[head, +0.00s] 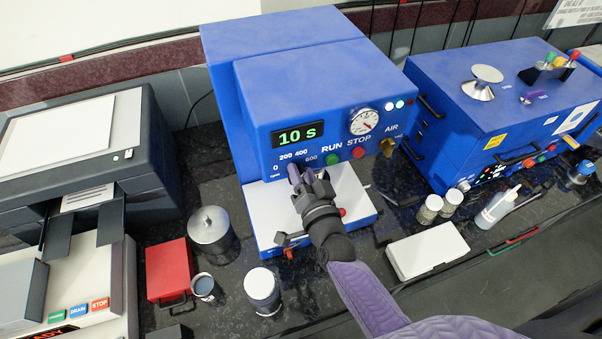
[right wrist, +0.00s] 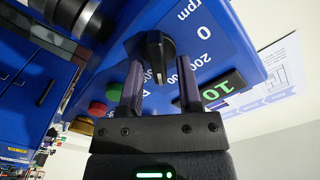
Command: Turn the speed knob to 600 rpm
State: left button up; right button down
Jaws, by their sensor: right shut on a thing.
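The black speed knob (right wrist: 156,48) sits on the blue machine's front face, with the dial marks 0, 200, 400 and 600 around it in the head view. My right gripper (right wrist: 161,72) is at the knob, one purple finger on each side, shut on it. In the head view my right gripper (head: 298,174) hides the knob. The knob's tapered end points down between the fingers in the right wrist view; I cannot tell which mark it meets. The display (head: 298,135) reads 10 s. My left gripper is not in view.
Green RUN (head: 333,159) and red STOP (head: 359,152) buttons sit right of the knob, with a gauge (head: 364,121) above. A lidded metal pot (head: 209,226), a white-topped jar (head: 262,286) and a red box (head: 166,268) stand at lower left. A white box (head: 428,249) lies at right.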

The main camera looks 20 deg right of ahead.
jog(key=m, duration=0.3)
jog(key=m+b, duration=0.1)
jog(key=m, duration=0.1)
jog(key=shift+d+f+m, duration=0.2)
jog(key=shift+f+m, duration=0.1)
jog(key=shift+f, duration=0.05)
dwell(0.3)
jog(key=c, duration=0.6)
grip_release()
jog(key=shift+c, duration=0.2)
jog(key=s, duration=1)
jog(key=shift+d, duration=0.2)
